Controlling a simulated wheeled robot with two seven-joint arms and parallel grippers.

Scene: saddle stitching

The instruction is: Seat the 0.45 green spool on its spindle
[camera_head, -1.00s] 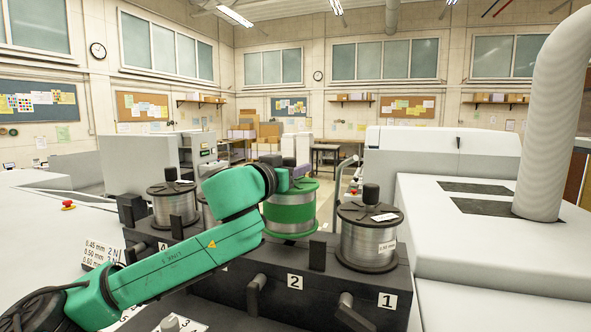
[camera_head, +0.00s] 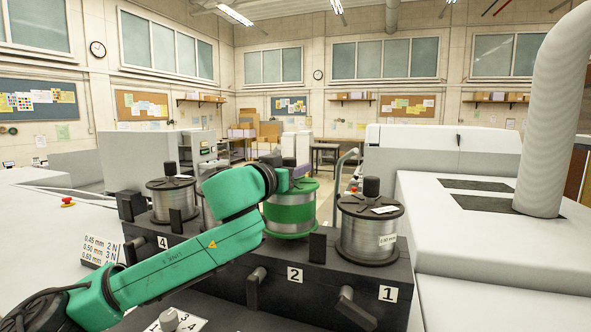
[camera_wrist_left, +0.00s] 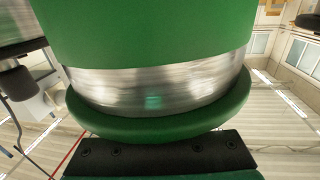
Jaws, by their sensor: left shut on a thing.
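The green spool (camera_head: 290,213) has green flanges, a green band and bare silver wire. It is upright in the head view, over the position marked 2 on the dark spool block (camera_head: 345,285). My left gripper (camera_head: 284,181) is at its top, shut on it. In the left wrist view the spool (camera_wrist_left: 155,90) fills the middle, with a dark gripper part along the bottom edge. Its spindle is hidden, and I cannot tell whether its lower flange touches the block. My right gripper is not in view.
A silver spool (camera_head: 370,235) stands at position 1, right of the green one. Another silver spool (camera_head: 172,203) stands at the left, near label 4. Black posts (camera_head: 318,247) rise between positions. A white machine (camera_head: 470,230) borders the right side.

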